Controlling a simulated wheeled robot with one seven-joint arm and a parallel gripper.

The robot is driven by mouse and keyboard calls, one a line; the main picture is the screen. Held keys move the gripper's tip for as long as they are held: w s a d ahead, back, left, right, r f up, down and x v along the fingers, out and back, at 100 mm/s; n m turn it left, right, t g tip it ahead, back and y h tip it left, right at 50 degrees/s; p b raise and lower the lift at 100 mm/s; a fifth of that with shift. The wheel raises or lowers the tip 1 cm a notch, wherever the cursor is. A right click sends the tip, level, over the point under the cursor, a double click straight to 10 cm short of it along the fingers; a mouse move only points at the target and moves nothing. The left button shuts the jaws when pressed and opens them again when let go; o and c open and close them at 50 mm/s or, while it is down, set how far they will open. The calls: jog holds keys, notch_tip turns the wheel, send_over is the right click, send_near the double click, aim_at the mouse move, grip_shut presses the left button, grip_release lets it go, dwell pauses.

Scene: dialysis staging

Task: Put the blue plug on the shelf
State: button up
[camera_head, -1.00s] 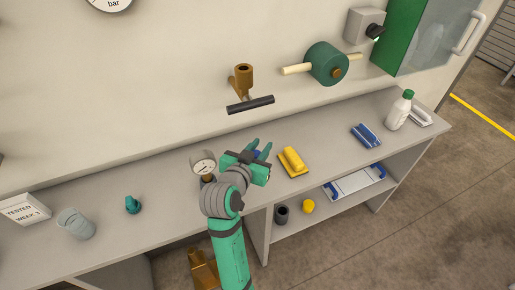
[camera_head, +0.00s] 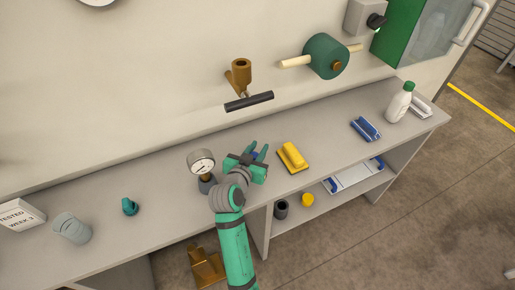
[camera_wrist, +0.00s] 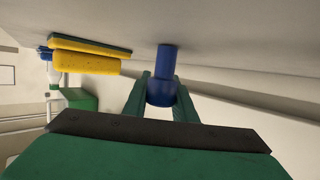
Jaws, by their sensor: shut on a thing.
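The blue plug (camera_wrist: 164,75) is between the two green fingers of my gripper (camera_wrist: 160,98) in the wrist view. Its wider rounded end is between the fingers and its narrower stem points toward the grey counter surface. I cannot tell whether it touches the counter. In the head view my gripper (camera_head: 258,154) is over the counter (camera_head: 330,125), between the gauge and the yellow block; only a bit of blue shows there. The shelf (camera_head: 290,226) is below the counter at the right, holding a dark cup (camera_head: 281,209), a yellow cylinder (camera_head: 307,199) and a white, blue-ended tray (camera_head: 353,177).
A gauge (camera_head: 201,163) stands just left of my gripper. A yellow sponge-like block (camera_head: 292,156) lies just right. Further right are a blue brush-like object (camera_head: 366,129) and a white bottle (camera_head: 400,101). A teal plug-like piece (camera_head: 130,206) and grey cup (camera_head: 72,227) stand at left.

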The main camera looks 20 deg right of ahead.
jog(key=shift+d, duration=0.1)
jog(key=shift+d+f, duration=0.1)
jog(key=shift+f, duration=0.05)
jog(key=o, duration=1)
jog(key=shift+s, duration=0.1)
jog(key=shift+s+a+r, duration=0.15)
jog(key=shift+a+r, duration=0.1)
jog(key=v, duration=1.1)
jog(key=shift+a, duration=0.3)
jog(key=shift+s+d, duration=0.1)
jog(key=shift+d, duration=0.05)
